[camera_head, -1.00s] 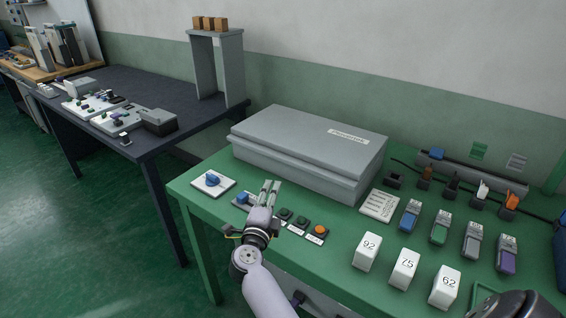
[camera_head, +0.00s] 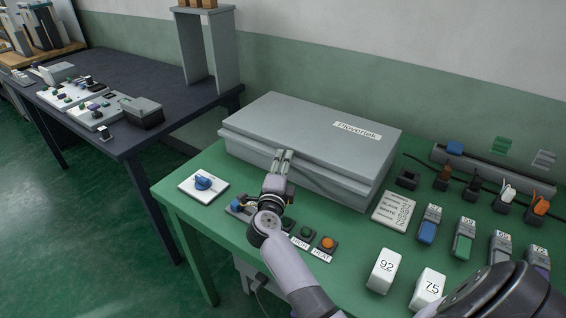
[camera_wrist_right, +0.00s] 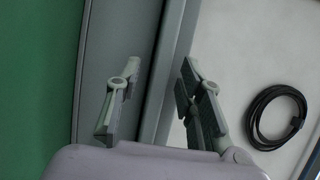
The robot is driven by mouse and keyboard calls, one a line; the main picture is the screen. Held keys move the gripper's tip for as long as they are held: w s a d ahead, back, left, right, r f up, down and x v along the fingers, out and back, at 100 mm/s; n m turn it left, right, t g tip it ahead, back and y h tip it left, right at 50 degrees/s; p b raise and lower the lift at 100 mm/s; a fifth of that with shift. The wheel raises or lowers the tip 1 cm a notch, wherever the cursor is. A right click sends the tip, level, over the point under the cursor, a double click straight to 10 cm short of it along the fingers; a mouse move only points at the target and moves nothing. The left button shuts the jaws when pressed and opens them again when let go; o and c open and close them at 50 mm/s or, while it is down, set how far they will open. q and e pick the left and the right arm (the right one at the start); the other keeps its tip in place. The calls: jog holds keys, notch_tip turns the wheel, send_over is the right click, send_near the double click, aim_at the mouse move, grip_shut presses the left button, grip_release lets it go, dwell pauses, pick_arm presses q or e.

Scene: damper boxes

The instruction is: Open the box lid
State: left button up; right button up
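The grey box (camera_head: 300,122), with a white name label on its lid, stands on the green table in the head view. Its lid looks closed or nearly so; I cannot tell whether there is a gap. My right gripper (camera_head: 283,158) is at the front edge of the lid, fingers pointing toward the box. In the right wrist view the fingers (camera_wrist_right: 156,95) are apart, with a grey box edge (camera_wrist_right: 165,70) behind the space between them. I cannot tell whether they touch it. My left gripper is not in view.
Buttons (camera_head: 328,243) and a blue knob (camera_head: 204,182) sit in front of the box on the green table (camera_head: 240,165). Numbered white blocks (camera_head: 383,271) and several connectors stand to the right. The wrist view shows a coiled black cable (camera_wrist_right: 252,120) on a pale surface.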

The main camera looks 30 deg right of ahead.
grip_shut()
dwell(0.4)
dwell(0.4)
